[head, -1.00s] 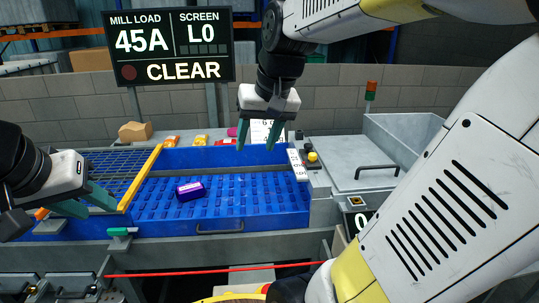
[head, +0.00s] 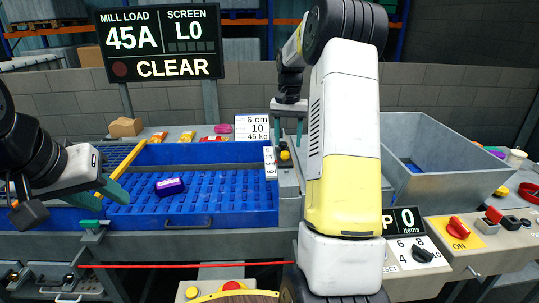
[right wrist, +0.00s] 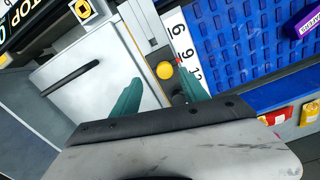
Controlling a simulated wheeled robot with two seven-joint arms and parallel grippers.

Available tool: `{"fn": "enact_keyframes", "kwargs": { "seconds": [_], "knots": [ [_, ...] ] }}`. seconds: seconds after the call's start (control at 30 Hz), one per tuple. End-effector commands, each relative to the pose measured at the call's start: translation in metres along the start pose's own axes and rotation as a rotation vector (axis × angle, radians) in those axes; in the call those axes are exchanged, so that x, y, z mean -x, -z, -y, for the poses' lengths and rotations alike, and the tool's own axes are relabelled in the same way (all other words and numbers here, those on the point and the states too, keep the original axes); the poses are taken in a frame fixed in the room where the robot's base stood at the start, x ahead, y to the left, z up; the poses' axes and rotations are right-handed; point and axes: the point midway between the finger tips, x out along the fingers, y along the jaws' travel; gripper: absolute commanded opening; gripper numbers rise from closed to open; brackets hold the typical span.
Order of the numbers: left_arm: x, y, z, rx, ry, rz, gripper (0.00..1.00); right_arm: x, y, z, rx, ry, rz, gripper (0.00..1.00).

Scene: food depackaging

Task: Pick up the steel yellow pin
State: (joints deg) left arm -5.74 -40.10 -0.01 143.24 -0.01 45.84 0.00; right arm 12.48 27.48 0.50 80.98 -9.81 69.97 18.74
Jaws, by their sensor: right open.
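The yellow-headed steel pin (head: 285,156) stands on the metal ledge at the right end of the blue screen deck, beside a numbered white strip (head: 269,162). In the right wrist view its round yellow head (right wrist: 164,71) shows between the fingers, with a dark part below it. My right gripper (head: 290,125) hangs above the pin, open and empty, partly hidden by my right arm. In the right wrist view the right gripper (right wrist: 160,95) has its fingers apart on either side of the head; contact cannot be told. My left gripper (head: 102,196) is open and empty over the deck's left side.
A purple packet (head: 170,187) lies on the blue deck (head: 220,200). A grey lid with a dark handle (right wrist: 70,75) lies beside the pin. A metal bin (head: 450,165) stands to the right. Several packets and a sign (head: 252,128) are behind the deck.

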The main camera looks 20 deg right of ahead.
Motion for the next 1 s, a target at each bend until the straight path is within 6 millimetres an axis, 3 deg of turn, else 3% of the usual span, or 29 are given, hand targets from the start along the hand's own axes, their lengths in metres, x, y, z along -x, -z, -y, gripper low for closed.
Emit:
{"fn": "enact_keyframes", "kwargs": {
  "seconds": [0.33,0.63,0.9,1.0],
  "knots": [
    [0.000,0.000,0.000,0.000,0.000,0.000,0.36,-0.047,0.004,0.007,0.001,0.000,0.001,0.52],
    [0.000,0.000,0.000,0.000,0.000,0.000,0.36,-0.052,0.004,0.007,0.002,0.001,-0.001,0.52],
    [0.000,0.000,0.000,0.000,0.000,0.000,0.36,-0.052,0.004,0.007,0.002,0.001,-0.001,0.01],
    [0.000,0.000,0.000,0.000,0.000,0.000,0.36,-0.052,0.004,0.007,0.002,0.001,-0.002,0.00]
  ]
}}
